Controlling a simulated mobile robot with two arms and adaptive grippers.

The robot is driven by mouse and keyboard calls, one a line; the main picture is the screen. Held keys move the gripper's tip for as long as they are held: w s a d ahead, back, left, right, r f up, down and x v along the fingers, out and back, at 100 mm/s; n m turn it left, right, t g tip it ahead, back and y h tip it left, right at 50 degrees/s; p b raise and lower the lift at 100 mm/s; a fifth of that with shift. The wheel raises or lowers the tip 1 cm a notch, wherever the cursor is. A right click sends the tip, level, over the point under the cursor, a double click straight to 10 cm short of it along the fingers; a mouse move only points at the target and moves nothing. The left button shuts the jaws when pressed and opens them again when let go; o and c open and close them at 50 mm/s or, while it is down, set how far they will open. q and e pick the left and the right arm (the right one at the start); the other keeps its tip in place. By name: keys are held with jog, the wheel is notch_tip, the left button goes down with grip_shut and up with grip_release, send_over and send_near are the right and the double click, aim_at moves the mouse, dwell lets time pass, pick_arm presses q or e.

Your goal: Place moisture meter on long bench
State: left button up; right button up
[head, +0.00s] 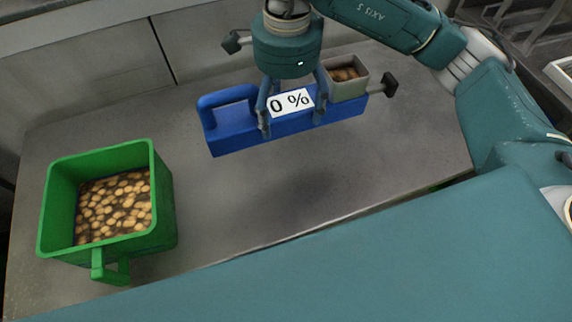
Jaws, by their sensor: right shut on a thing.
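The moisture meter (235,133) is a long blue device with a loop handle at its left end, a white "0 %" display and a small grey cup of brown contents (345,78) at its right end. My right gripper (292,125) comes from above and is shut on the meter, with its fingers on either side of the display. The meter seems to hang above the grey bench (310,195), with a dark shadow below it. Whether this is the long bench I cannot tell. My left gripper is not in view.
A green bin (150,225) with a handle, holding many brown round pieces, stands at the left of the bench. The middle of the bench is clear. A wall (110,65) runs behind it, and grey metal frames (520,30) stand at the upper right.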

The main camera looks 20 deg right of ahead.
jog(key=shift+f+p, duration=1.7)
jog(key=shift+f, duration=8.1)
jog(key=o, duration=1.8)
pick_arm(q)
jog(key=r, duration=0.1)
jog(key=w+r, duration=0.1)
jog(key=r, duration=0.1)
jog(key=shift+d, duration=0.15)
pick_arm(e)
jog(key=shift+o, duration=0.2)
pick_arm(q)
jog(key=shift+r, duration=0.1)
